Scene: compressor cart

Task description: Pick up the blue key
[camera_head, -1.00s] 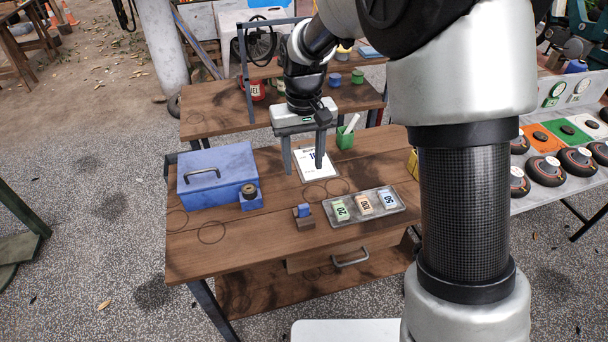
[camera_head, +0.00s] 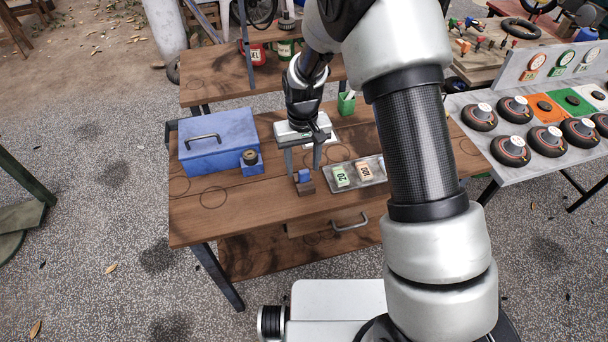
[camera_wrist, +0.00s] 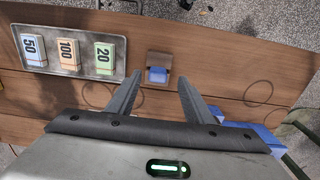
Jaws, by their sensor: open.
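A small blue piece, which looks like the blue key (camera_head: 303,175), sits upright on a small brown block (camera_head: 305,187) on the wooden table. In the wrist view the blue key (camera_wrist: 157,75) shows just beyond and between my fingertips. My gripper (camera_head: 303,170) is open and empty, pointing down over the table close to the key. The wrist view also shows my gripper's two fingers (camera_wrist: 161,74) spread apart. I cannot tell the exact height of the fingertips above the key.
A metal tray (camera_wrist: 118,69) with several numbered blocks lies close to the key. A blue cash box (camera_head: 218,142) and a small blue stand with a dark round top (camera_head: 250,162) are to the left. A green cup (camera_head: 346,103) stands behind. The table's front left is clear.

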